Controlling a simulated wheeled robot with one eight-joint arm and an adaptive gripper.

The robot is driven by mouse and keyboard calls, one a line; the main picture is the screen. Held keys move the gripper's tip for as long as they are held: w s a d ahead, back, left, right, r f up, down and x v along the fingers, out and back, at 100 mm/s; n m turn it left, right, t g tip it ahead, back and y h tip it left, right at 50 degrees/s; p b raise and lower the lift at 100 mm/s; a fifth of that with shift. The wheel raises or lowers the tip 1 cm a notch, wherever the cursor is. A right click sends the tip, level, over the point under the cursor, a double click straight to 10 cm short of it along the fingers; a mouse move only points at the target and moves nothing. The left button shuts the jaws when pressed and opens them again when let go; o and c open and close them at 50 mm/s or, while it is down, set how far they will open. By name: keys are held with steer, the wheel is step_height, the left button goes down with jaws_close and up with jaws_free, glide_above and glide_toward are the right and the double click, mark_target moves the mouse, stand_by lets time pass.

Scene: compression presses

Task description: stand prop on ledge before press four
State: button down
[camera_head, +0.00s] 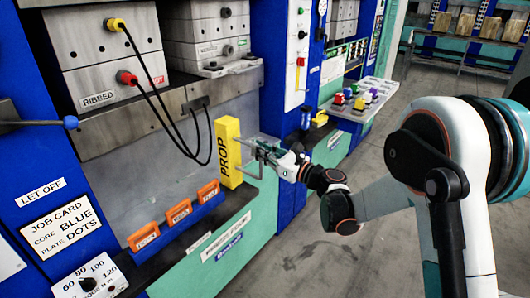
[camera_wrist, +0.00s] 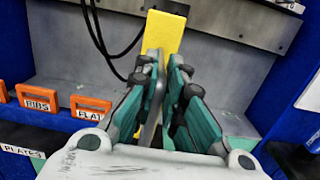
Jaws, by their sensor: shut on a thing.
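The yellow prop (camera_head: 229,140), marked PROP, is upright at the right end of the ledge (camera_head: 238,203) before the press with the RIBBED block. Its foot is at about ledge level; I cannot tell whether it touches. My gripper (camera_head: 258,158) reaches it from the right and is shut on it. In the wrist view the fingers (camera_wrist: 160,75) point at the prop (camera_wrist: 163,32), with a thin grey piece between them. The fingers hide the prop's lower part there.
Orange-handled plates (camera_head: 179,211) stand in a row left of the prop. Black cables (camera_head: 180,125) hang from the yellow and red plugs behind it. A blue upright (camera_head: 283,90) and a button console (camera_head: 360,100) are to the right. Grey floor is open in front.

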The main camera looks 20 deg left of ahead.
steer(key=shift+w+a+f, duration=0.25)
steer(key=shift+a+f, duration=0.15)
steer(key=shift+a, duration=0.2)
steer(key=shift+w+a+f, duration=0.25)
steer(key=shift+a+f, duration=0.1)
steer(key=shift+a, duration=0.25)
steer(key=shift+f, duration=0.55)
steer(key=c, duration=1.6)
jaws_free()
